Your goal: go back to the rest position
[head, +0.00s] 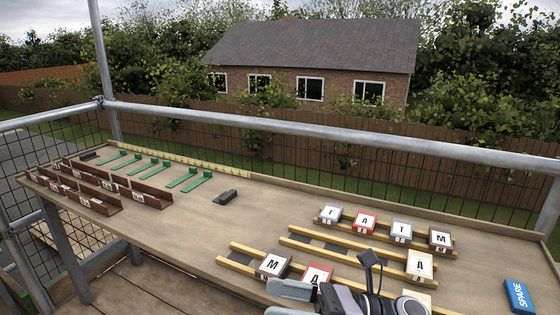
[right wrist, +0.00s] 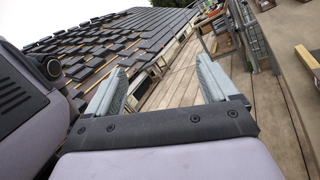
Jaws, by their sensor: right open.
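My right gripper (right wrist: 160,78) is open and empty in the right wrist view, its two grey fingers apart above wooden decking. In the head view part of my arm and a grey gripper finger (head: 290,290) show at the bottom edge, in front of the nearest letter tiles. My left gripper is not in view. On the workbench (head: 200,240), lettered tiles rest on wooden battens (head: 320,243). A grey tile (head: 331,213), a red tile (head: 364,221) and others form the far row. An A tile (head: 420,264) sits on the middle batten, partly above my arm in the picture.
A blue SPARE block (head: 519,297) lies at the right. Brown channel pieces (head: 145,195), green brackets (head: 190,180) and a dark block (head: 226,196) lie to the left. A metal guardrail (head: 330,137) runs behind the bench. A tiled roof (right wrist: 110,45) shows in the right wrist view.

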